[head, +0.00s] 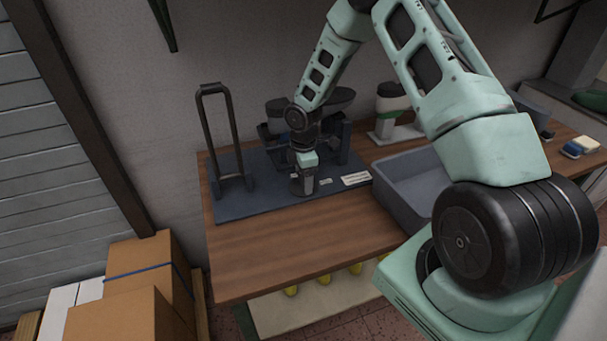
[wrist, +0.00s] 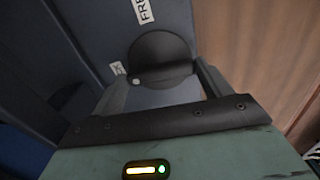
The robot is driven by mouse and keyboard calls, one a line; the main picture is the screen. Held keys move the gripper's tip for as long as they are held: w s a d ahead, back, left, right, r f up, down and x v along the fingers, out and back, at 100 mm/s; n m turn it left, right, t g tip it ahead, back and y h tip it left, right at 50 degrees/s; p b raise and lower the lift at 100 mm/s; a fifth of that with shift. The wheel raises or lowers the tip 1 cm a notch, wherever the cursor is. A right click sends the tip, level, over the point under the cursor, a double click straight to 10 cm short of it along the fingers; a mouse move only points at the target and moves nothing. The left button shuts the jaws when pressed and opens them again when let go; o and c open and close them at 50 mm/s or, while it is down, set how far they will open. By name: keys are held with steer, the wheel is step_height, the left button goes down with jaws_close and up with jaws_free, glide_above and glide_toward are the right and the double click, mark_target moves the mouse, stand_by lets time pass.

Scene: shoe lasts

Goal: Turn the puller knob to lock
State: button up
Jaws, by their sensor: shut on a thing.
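The puller knob (wrist: 160,48) is a dark round disc with a small pale dot near its lower left edge in the wrist view. My gripper (wrist: 158,80) is shut on it, with one finger on either side. In the head view my gripper (head: 303,184) points down at the front of the dark blue base plate (head: 255,199), and the knob is largely hidden under it. A white label (wrist: 143,10) beginning "FRE" lies above the knob in the wrist view, cut off by the frame. A smaller white label (wrist: 118,68) lies left of the knob; its text cannot be read.
A tall dark handle frame (head: 233,130) stands on the plate's left. Dark shoe-last shapes (head: 338,98) sit on a blue stand behind my gripper. A grey bin (head: 405,195) is close on the right. The wooden bench (head: 290,255) is bare in front. Cardboard boxes (head: 140,265) stand lower left.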

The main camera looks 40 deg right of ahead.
steer(key=shift+w+n, duration=0.1)
steer(key=shift+n, duration=0.3)
steer(key=o, duration=1)
